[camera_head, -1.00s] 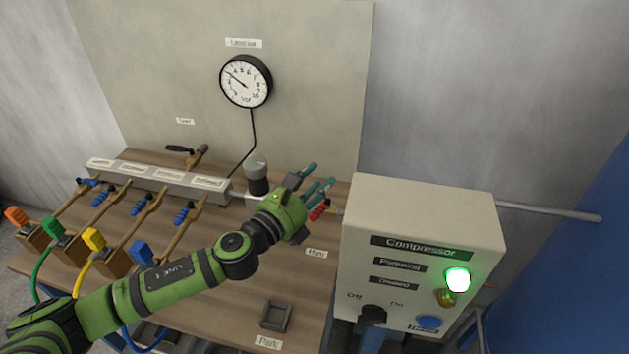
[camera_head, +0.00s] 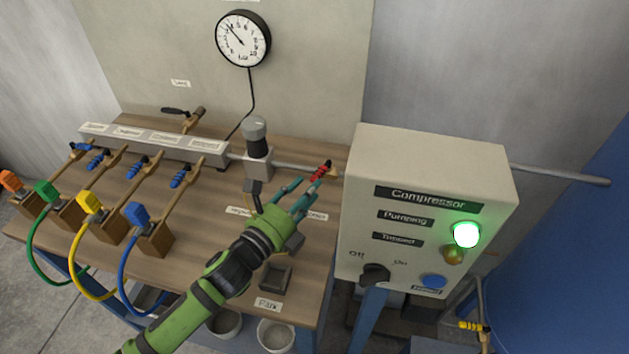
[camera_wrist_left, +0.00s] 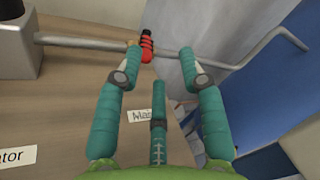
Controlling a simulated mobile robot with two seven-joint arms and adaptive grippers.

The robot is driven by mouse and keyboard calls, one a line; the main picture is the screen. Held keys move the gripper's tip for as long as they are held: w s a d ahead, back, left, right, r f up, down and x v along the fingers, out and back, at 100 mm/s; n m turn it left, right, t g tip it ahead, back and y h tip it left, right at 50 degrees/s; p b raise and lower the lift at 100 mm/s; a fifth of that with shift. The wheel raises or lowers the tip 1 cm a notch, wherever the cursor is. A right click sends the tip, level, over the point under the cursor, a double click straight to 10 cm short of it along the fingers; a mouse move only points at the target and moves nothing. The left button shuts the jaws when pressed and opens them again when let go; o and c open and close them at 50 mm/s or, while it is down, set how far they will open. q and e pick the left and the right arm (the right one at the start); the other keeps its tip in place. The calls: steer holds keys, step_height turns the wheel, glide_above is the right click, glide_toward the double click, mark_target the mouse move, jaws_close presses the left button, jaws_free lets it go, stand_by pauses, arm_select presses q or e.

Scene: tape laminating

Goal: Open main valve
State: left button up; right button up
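The main valve has a red handle (camera_head: 320,170) on the grey pipe, just left of the compressor box; the handle also shows in the left wrist view (camera_wrist_left: 147,46). My left gripper (camera_head: 300,195) is over the table in front of the valve, its teal fingers pointing toward the handle. In the left wrist view its fingers (camera_wrist_left: 160,62) are spread and empty. The red handle appears between the two outer fingertips, nearer the left one; I cannot tell whether they touch. A label beginning "Ma" (camera_wrist_left: 140,115) lies under the fingers. My right gripper is not in view.
The compressor box (camera_head: 425,210) stands close on the right, its green lamp lit. The regulator with a black knob (camera_head: 257,140) stands left of the valve. Several blue-handled valves with coloured hoses line the left. A small square holder (camera_head: 275,277) sits at the table's front.

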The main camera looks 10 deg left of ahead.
mark_target(314, 176)
arm_select(q)
steer(key=shift+s+a+f+n+y, duration=0.3)
steer(key=shift+s+a+f+n, duration=0.2)
steer(key=shift+a+f+n, duration=0.25)
steer(key=shift+p+x, duration=0.6)
steer(key=shift+x, duration=2.9)
steer(key=shift+c, duration=0.4)
steer(key=shift+a, duration=0.1)
jaws_close()
